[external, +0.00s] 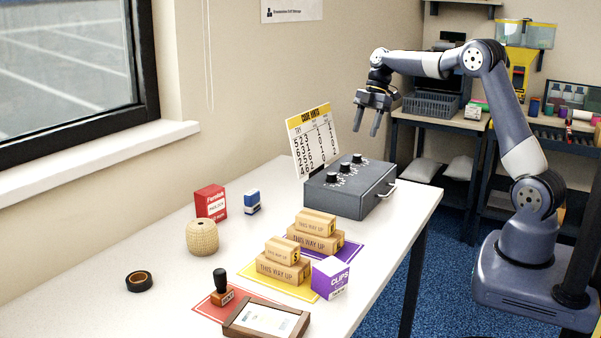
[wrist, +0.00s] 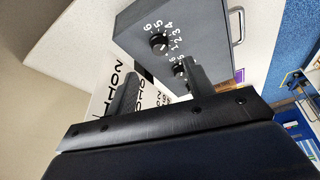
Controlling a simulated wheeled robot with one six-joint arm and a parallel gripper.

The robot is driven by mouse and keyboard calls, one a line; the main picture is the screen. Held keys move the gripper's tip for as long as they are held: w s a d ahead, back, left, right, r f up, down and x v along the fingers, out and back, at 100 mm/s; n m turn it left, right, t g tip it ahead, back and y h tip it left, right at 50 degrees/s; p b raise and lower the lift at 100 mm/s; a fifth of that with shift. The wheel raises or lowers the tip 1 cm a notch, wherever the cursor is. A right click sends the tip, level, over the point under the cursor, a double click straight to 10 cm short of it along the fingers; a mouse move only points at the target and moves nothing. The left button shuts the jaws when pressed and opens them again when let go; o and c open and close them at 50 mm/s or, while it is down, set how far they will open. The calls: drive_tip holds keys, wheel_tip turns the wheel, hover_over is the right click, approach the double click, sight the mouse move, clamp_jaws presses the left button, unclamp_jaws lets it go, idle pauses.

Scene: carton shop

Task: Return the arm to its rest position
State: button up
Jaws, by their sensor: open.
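My gripper (external: 367,120) hangs in the air above the far right part of the table, with its fingers pointing down. It is open and empty, and its two fingers stand apart. In the wrist view my gripper (wrist: 160,88) is over the grey box with dials (wrist: 185,20), and nothing lies between the fingers. The grey box with dials (external: 345,198) stands below the gripper on the table, clear of it. A card with printed numbers (external: 314,140) stands behind the box, to the left of my gripper.
The white table (external: 110,270) holds stacked cartons (external: 283,267) on coloured mats, a purple clips box (external: 330,277), a stamp (external: 221,288), a wooden frame (external: 236,325), twine (external: 202,237), tape (external: 139,281) and a red box (external: 211,203). Shelves (external: 435,128) stand behind the arm.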

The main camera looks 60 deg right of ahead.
sight(357, 155)
drive_tip(key=x, duration=0.8)
drive_tip(key=shift+f, duration=0.1)
